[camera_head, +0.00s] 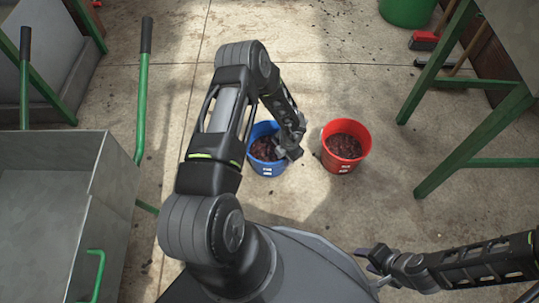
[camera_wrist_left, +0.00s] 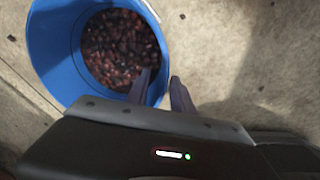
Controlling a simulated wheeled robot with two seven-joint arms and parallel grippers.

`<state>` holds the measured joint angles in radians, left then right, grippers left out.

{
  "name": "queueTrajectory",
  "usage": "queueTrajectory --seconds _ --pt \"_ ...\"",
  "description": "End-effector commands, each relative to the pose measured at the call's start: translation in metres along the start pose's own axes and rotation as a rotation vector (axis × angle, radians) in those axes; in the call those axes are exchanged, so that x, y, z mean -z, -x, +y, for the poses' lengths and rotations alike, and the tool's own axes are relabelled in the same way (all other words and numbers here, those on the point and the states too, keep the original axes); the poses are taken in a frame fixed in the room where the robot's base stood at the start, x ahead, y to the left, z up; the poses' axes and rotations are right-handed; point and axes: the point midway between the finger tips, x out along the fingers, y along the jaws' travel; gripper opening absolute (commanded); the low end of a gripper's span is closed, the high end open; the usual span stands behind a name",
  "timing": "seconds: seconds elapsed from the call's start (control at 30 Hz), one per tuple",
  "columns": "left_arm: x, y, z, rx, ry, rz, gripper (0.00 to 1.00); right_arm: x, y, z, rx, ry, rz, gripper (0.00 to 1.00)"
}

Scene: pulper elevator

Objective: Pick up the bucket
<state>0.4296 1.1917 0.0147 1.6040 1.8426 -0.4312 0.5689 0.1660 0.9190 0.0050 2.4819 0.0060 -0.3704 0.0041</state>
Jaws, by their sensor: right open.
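A blue bucket (camera_head: 268,170) with dark reddish-brown contents stands upright on the concrete floor. My left gripper (camera_head: 288,152) is at its right rim. In the left wrist view the bucket (camera_wrist_left: 60,62) fills the upper left. One finger of the left gripper (camera_wrist_left: 161,88) is inside the bucket and the other is outside, with the rim between them. I cannot tell whether the fingers press on the wall. My right gripper (camera_head: 372,262) is open and empty at the lower right, away from the buckets.
A red bucket (camera_head: 340,162) with similar contents stands close to the right of the blue one. A grey metal bin (camera_head: 110,190) with green handles is on the left. A green-legged table (camera_head: 480,130) is on the right. Open floor lies behind the buckets.

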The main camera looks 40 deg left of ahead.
Motion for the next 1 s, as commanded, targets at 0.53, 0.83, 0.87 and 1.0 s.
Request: queueTrajectory --seconds 0.53,0.83,0.87,1.0 --pt "0.001 -0.034 -0.001 0.000 -0.002 0.001 0.28 0.002 -0.021 0.007 0.000 -0.001 0.009 0.43" --pt "0.001 -0.053 0.000 0.000 -0.001 -0.001 0.28 0.004 -0.029 0.009 0.000 -0.001 0.016 0.43" --pt "0.001 -0.053 0.000 0.000 -0.001 -0.001 0.28 0.004 -0.029 0.009 0.000 -0.001 0.016 0.43" --pt "0.001 -0.052 0.000 0.000 -0.001 -0.001 0.28 0.004 -0.029 0.008 0.000 -0.001 0.016 0.43"
